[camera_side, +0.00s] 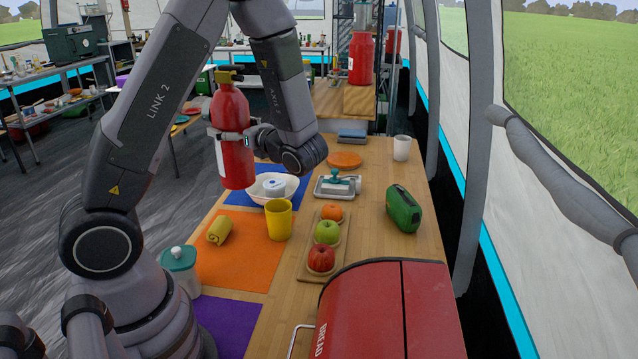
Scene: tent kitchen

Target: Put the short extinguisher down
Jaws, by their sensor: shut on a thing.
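A red fire extinguisher (233,162) with a dark and yellow top hangs upright in the air over the left edge of the wooden table (285,290). My gripper (232,139) is shut around the middle of its body. Its base is clear of the tabletop in this view, in front of the blue mat (241,199) and left of the white bowl (260,194). Part of the body is hidden by the gripper fingers.
Some bare wood shows at right (380,245).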

